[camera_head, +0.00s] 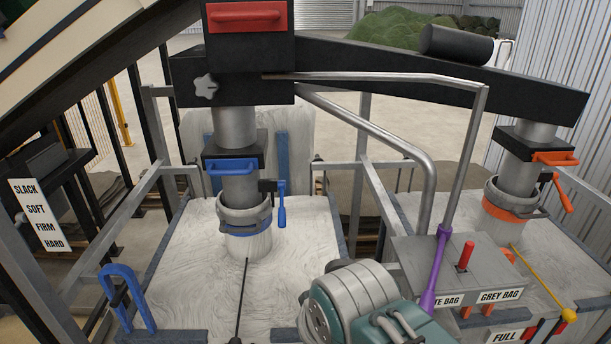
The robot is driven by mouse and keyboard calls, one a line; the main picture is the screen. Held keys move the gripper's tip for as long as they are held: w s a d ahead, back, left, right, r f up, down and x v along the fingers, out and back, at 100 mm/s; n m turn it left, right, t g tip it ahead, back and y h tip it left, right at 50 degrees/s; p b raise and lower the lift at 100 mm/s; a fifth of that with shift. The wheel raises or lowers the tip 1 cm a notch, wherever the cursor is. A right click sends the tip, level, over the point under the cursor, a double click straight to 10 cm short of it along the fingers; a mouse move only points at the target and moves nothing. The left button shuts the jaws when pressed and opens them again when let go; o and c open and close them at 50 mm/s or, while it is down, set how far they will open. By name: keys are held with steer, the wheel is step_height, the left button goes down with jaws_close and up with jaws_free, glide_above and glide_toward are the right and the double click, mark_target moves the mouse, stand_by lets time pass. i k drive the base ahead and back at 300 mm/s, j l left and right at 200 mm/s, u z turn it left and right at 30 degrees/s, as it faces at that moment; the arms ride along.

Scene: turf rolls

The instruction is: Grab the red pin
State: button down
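A short upright red pin (465,256) stands in a dark slot on top of a grey metal box (405,247) in the camera_head view, right of centre. The box's front carries labels, one reading GREY BAG and the other partly covered. The pin's upper part is unobstructed. My gripper is not in view. A rounded grey and teal body (352,305) at the bottom centre hides part of the box's left side. I cannot tell whether it is part of my arm.
A purple-sleeved lever (436,270) stands just left of the pin, with a bent metal rod above it. A yellow rod (545,286) slants to the right. Open space lies above the pin.

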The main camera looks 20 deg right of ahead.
mark_target(467, 253)
steer(key=j+z, duration=0.2)
steer(key=z, duration=0.25)
steer(key=l+z, duration=0.1)
steer(key=z, duration=0.2)
steer(key=k+l+z, duration=0.1)
steer(key=z, duration=0.2)
steer(key=i+l+z, duration=0.2)
steer(key=l, duration=0.25)
steer(key=k+j, duration=0.1)
steer(key=j, duration=0.3)
steer(key=j+z, duration=0.1)
steer(key=j, duration=0.3)
steer(key=k+j, duration=0.15)
steer(key=j, duration=0.25)
